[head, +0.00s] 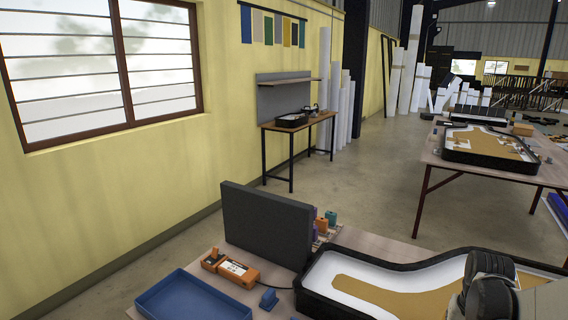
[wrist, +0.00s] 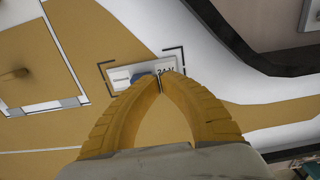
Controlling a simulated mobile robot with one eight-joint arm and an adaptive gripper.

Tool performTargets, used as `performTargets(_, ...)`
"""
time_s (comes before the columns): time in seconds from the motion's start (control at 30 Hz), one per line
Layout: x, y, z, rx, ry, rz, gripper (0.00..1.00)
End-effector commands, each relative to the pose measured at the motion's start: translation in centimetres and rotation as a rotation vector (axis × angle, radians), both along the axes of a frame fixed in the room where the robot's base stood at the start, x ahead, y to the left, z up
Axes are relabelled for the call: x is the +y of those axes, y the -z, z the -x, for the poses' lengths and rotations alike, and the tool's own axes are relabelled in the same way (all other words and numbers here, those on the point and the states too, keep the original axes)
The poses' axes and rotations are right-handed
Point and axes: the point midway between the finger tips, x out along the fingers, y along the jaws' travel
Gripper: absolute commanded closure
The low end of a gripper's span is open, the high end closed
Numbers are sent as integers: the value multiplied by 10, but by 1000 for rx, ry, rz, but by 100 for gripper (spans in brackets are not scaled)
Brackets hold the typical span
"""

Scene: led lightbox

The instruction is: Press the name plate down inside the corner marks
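The name plate (wrist: 120,77) is a small pale plate with dark print and a blue patch, seen in the wrist view on the white and tan panel (wrist: 75,138). Black corner marks (wrist: 182,50) show around it, at its upper right and at its left end. My gripper (wrist: 160,74) has yellow ribbed fingers whose tips meet over the right part of the plate and hide some of it. Whether the tips touch the plate, or how flat it lies, I cannot tell. In the head view the plate is not visible.
A black-rimmed lightbox (head: 375,283) lies on the near table. Left of it are a blue tray (head: 193,297), an orange device (head: 230,268) and an upright dark panel (head: 266,224). In the wrist view a dark raised rim (wrist: 240,50) runs at the upper right.

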Motion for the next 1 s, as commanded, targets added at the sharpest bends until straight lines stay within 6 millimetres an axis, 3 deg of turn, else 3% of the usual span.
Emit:
performTargets(0.37, 0, 15, 0, 0, 0, 0, 100)
performTargets(1.0, 0, 16, 0, 0, 0, 0, 100)
